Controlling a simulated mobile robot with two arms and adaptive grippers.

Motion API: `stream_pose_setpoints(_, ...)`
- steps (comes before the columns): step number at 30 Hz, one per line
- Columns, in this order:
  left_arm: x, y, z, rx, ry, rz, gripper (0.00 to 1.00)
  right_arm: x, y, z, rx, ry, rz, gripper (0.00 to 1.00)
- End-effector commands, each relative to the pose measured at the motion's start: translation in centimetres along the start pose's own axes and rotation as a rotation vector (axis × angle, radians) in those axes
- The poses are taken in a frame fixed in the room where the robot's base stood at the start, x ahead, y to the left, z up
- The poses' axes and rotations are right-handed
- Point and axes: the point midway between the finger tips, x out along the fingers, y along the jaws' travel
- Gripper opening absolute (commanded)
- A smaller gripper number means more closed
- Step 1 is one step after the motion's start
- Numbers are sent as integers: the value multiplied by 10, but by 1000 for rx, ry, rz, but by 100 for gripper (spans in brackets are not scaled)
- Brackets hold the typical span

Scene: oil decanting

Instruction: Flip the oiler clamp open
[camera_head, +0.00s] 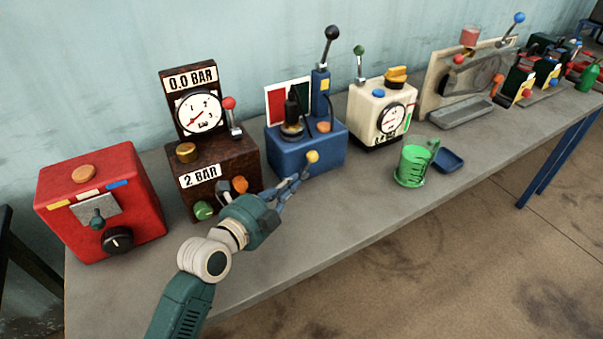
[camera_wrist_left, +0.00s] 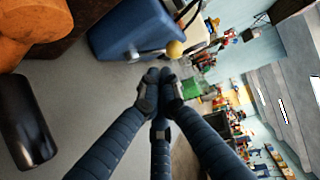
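A blue box-shaped unit (camera_head: 292,155) stands on the workbench with a dark oiler-like fitting (camera_head: 292,115) on top. A yellow ball knob (camera_head: 312,156) is on its front; in the left wrist view the yellow knob (camera_wrist_left: 175,48) sits on the end of a thin metal rod from the blue unit (camera_wrist_left: 125,28). I cannot tell for sure which part is the oiler clamp. My left gripper (camera_head: 291,182) is in front of the blue unit, just below the knob. In the left wrist view its fingertips (camera_wrist_left: 160,78) are together and empty, apart from the knob. My right gripper is out of view.
A brown gauge box (camera_head: 215,160) and a red box (camera_head: 105,200) stand to the left. A cream gauge box (camera_head: 375,105), a green cup (camera_head: 411,167) and a blue dish (camera_head: 449,160) are to the right. The bench front is clear between the gripper and the cup.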

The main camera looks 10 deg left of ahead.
Motion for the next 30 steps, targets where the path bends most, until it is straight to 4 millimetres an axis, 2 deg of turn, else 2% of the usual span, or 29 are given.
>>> stream_pose_setpoints(2, 17, 0, -1, -4, 1, -4, 0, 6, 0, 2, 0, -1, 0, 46)
stream_pose_setpoints(3, 23, -5, 0, -5, 0, -4, 0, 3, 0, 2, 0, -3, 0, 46)
stream_pose_setpoints(9, 44, -11, 0, -1, -1, 0, 0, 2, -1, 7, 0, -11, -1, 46)
stream_pose_setpoints(24, 50, -12, 0, 2, 0, 3, 0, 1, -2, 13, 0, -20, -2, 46)
stream_pose_setpoints(30, 55, -19, 2, 21, -3, 32, 0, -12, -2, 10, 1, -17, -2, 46)
